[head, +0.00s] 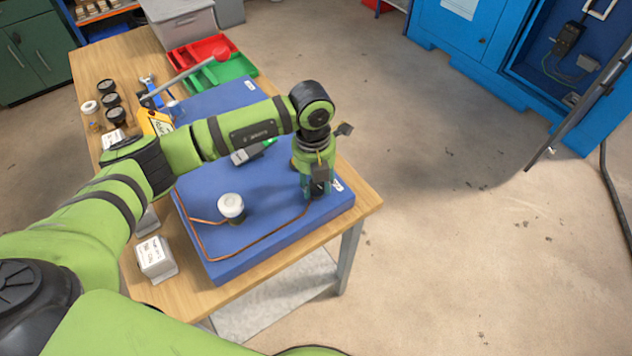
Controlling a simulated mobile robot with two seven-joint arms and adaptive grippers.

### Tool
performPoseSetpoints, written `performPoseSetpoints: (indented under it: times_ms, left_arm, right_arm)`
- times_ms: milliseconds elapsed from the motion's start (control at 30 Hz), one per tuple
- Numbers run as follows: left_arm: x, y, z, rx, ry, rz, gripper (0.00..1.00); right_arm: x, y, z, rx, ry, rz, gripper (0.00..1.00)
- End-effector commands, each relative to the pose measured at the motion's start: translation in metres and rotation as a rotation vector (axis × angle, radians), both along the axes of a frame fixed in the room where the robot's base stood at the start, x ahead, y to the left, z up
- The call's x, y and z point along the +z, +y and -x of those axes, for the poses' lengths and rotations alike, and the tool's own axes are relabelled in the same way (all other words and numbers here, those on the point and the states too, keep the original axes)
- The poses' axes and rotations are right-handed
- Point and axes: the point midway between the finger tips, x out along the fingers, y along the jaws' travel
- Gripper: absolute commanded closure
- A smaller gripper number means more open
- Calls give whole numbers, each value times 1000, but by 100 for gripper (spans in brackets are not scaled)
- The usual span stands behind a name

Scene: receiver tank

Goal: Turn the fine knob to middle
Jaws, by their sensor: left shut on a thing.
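My left gripper (316,194) points down at the right end of the blue board (225,262), where a copper tube ends. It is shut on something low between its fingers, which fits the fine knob. The knob itself is hidden behind the fingers and wrist, so I cannot make out its pointer or setting. A white round-topped part (231,206) stands on the board left of the gripper, with a copper tube (242,256) running around it. My right gripper is not in view.
The board lies on a wooden table (365,200). Grey-white boxes (155,258), black round parts (110,100), a yellow meter (157,122), and red (190,54) and green (232,70) trays stand around it. A blue cabinet (478,40) is at the back right. The floor right of the table is clear.

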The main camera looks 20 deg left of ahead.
Motion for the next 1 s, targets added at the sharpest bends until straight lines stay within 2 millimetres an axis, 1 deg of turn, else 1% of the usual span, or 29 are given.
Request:
performPoseSetpoints:
  times_ms: [33,433,1000]
  left_arm:
    - [-3,0,2,43,7,-2,95]
    - [-3,-1,3,423,9,-2,95]
    - [-3,-3,3,963,8,-3,95]
  right_arm:
    - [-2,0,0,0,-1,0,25]
    - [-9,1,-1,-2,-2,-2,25]
    - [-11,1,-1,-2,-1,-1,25]
